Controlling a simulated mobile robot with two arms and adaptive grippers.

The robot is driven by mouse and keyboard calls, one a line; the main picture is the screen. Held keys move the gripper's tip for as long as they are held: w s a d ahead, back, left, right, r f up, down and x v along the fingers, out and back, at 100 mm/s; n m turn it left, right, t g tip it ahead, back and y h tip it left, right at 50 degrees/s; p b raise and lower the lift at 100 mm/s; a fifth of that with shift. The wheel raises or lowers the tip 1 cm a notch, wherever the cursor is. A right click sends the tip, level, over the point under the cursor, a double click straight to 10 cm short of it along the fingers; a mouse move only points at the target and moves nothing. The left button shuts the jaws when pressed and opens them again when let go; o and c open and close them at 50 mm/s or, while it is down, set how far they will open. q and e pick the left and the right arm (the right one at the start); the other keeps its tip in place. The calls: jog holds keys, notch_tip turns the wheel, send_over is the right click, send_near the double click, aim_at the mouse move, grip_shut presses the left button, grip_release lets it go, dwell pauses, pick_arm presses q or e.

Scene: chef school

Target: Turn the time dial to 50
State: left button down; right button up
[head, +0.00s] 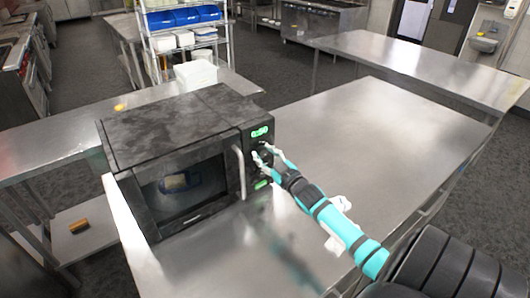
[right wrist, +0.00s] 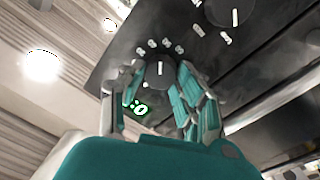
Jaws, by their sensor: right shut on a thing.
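A dark, smudged microwave (head: 175,127) stands on the steel table, with its control panel at the right of its door. My right gripper (head: 262,151) is at the panel, just below a green display (head: 260,132). In the right wrist view my right gripper (right wrist: 150,84) has its fingers on either side of a round black dial (right wrist: 160,70) with a white pointer line and is shut on it. Small white marks ring the dial; I cannot read them. A green display (right wrist: 139,108) beside it is partly hidden by a finger; a 0 shows. A second dial (right wrist: 230,11) is apart from the fingers. My left gripper is not in view.
The microwave door is shut, with a vertical handle (head: 239,171) close to the left of the panel. The steel table (head: 370,130) is clear to the right. A crumpled white item (head: 338,222) lies by my right arm. A shelf rack (head: 187,33) stands behind.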

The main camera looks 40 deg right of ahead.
jog(key=shift+m, duration=0.9)
jog(key=shift+f+p, duration=0.1)
jog(key=shift+p, duration=0.2)
jog(key=o, duration=1.1)
jog(key=shift+o, duration=0.2)
jog(key=shift+s, duration=0.2)
jog(key=s+a, duration=0.1)
jog(key=s, duration=1)
jog(key=shift+s+a, duration=0.25)
jog(key=shift+a, duration=0.15)
jog(key=shift+f, duration=0.15)
